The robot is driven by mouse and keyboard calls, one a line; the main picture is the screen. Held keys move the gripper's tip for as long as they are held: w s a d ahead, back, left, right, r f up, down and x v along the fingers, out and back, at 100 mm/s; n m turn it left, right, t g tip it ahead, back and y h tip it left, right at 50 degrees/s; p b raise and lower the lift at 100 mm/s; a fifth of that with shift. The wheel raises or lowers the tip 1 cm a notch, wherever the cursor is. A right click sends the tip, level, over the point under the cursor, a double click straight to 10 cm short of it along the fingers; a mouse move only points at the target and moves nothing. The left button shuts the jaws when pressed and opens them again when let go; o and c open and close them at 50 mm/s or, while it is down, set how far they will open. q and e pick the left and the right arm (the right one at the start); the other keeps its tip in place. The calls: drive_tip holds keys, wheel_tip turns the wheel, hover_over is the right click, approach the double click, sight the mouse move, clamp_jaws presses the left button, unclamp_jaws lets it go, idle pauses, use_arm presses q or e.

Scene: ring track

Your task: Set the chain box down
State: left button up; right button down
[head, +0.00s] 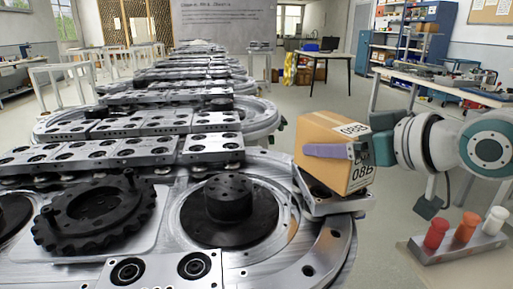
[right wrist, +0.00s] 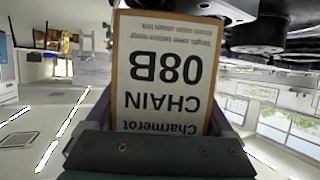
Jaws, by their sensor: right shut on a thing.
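The chain box (head: 325,131) is a brown cardboard box with white labels reading 08B, at the right edge of the ring track (head: 320,262) in the head view. My right gripper (head: 335,151) comes in from the right and is shut on it, one purple finger lying across the near face. The right wrist view shows the box's label (right wrist: 160,75) upside down, reading CHAIN 08B, between the fingers. The box is slightly tilted in the picture, over a metal bracket (head: 345,204) on the track's rim; I cannot tell whether they touch. My left gripper is not in view.
A black toothed ring (head: 95,212) and a black hub (head: 228,198) lie on the track to the left. A stand with red, orange and white cylinders (head: 465,244) is at the lower right. A workbench (head: 440,92) stands behind my right arm.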

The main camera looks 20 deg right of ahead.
drive_tip(key=shift+w+f, duration=0.1)
drive_tip(key=shift+f, duration=0.1)
drive_tip(key=shift+f, duration=0.1)
drive_tip(key=shift+c, duration=0.8)
unclamp_jaws()
drive_tip(key=shift+f, duration=0.25)
drive_tip(key=shift+o, duration=0.8)
drive_tip(key=shift+r, duration=0.1)
